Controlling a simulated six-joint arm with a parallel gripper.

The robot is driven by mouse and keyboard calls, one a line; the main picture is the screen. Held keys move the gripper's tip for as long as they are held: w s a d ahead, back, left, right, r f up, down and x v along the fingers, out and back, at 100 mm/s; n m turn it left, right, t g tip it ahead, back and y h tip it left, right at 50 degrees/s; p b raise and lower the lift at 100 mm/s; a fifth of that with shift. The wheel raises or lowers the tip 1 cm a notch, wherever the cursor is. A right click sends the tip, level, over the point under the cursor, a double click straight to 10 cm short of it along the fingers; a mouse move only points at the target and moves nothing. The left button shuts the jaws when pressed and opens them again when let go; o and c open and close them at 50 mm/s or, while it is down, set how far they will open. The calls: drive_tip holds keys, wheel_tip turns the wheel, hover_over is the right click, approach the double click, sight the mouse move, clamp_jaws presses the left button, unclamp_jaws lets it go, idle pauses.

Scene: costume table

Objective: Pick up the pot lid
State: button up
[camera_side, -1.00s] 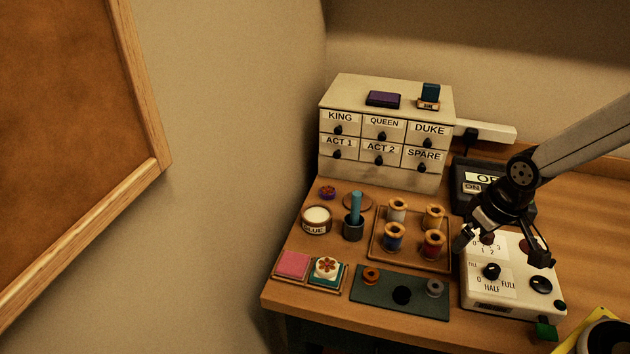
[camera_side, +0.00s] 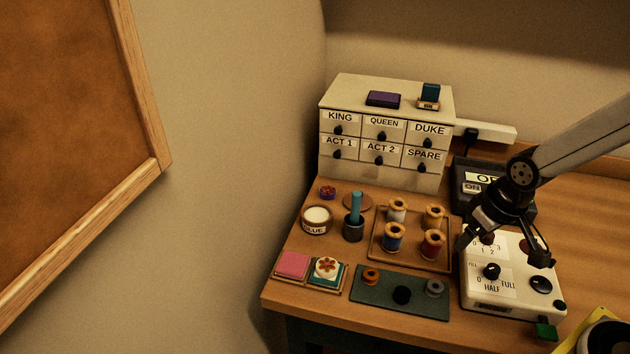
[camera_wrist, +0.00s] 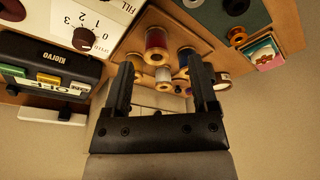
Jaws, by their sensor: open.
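The pot lid looks to be the flat brown disc (camera_side: 358,201) lying on the table behind the teal-handled brush holder (camera_side: 353,229), which hides part of it. The open glue pot (camera_side: 316,221), with pale contents and a GLUE label, stands to its left, apart from it. My gripper (camera_side: 503,250) is open and empty above the white control box, well to the right of the disc. In the wrist view my gripper (camera_wrist: 162,78) has its fingers spread with nothing held between them. I cannot make out the disc there.
A tray (camera_side: 375,253) with several thread spools lies between the disc and my gripper. The white control box (camera_side: 470,292) with knobs is under my gripper. A labelled drawer cabinet (camera_side: 327,165) stands behind. A green mat (camera_side: 375,300) and stamp pads (camera_side: 292,264) lie in front.

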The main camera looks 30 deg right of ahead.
drive_tip(key=shift+w, duration=0.1)
drive_tip(key=n+y, duration=0.4)
drive_tip(key=n, duration=0.7)
hover_over(367, 201)
drive_tip(key=d, duration=0.1)
wheel_tip(367, 201, down, 4)
drive_tip(key=shift+s+f, duration=0.15)
drive_tip(key=shift+s, duration=0.2)
drive_tip(key=shift+f, duration=0.1)
drive_tip(key=shift+x, duration=1.2)
drive_tip(key=shift+w+a, duration=0.1)
drive_tip(key=shift+x, duration=2.55)
